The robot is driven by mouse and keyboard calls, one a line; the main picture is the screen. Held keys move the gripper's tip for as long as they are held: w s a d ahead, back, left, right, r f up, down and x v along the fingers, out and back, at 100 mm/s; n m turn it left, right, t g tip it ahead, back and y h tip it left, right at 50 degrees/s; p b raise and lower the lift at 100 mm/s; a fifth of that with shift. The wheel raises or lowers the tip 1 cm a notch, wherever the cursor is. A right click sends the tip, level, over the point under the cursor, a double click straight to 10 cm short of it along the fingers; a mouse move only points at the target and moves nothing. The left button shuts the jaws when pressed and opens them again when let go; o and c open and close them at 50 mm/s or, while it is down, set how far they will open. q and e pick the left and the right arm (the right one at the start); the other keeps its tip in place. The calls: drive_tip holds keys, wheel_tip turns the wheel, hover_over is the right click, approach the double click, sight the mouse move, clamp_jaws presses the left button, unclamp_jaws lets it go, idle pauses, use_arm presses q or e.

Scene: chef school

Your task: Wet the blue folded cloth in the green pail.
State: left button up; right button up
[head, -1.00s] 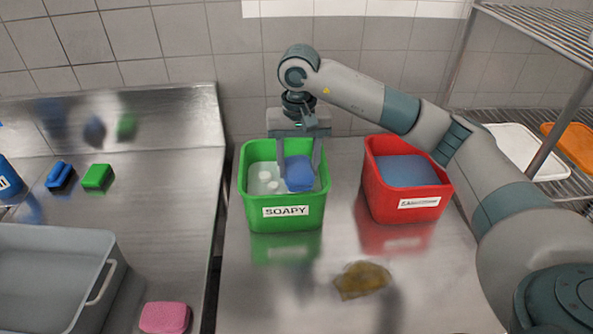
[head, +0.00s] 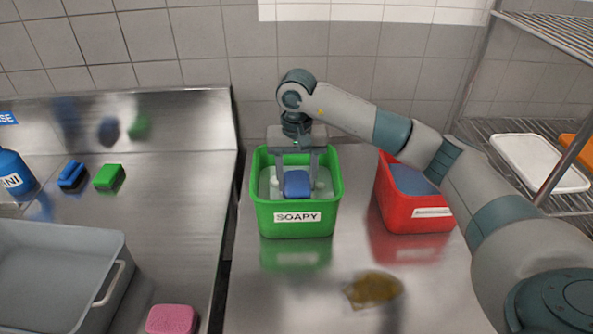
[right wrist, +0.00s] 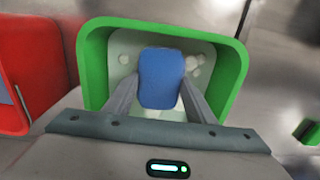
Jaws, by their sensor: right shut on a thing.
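The green pail (head: 297,218), labelled SOAPY, stands on the steel table and holds pale liquid with white suds. My right gripper (head: 297,180) points down into the pail and is shut on the blue folded cloth (head: 297,184). The cloth is inside the pail's rim, low near the liquid; I cannot tell how deep it dips. In the right wrist view the cloth (right wrist: 161,78) sits between the two fingers, with the green pail's rim (right wrist: 232,80) around it. My left gripper is not in view.
A red pail (head: 412,215) with blue liquid stands close to the right. A brown stain (head: 373,289) lies in front on the table.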

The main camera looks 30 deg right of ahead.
sight(296, 181)
drive_tip(key=shift+w+f, duration=0.2)
drive_tip(key=shift+f, duration=1.4)
drive_tip(key=shift+f, duration=0.15)
drive_tip(key=shift+f+b, duration=0.55)
drive_tip(key=shift+f, duration=2.25)
drive_tip(key=shift+f+b, duration=0.55)
drive_tip(key=shift+s+f+b, duration=0.15)
drive_tip(key=shift+b, duration=0.35)
idle(1.2)
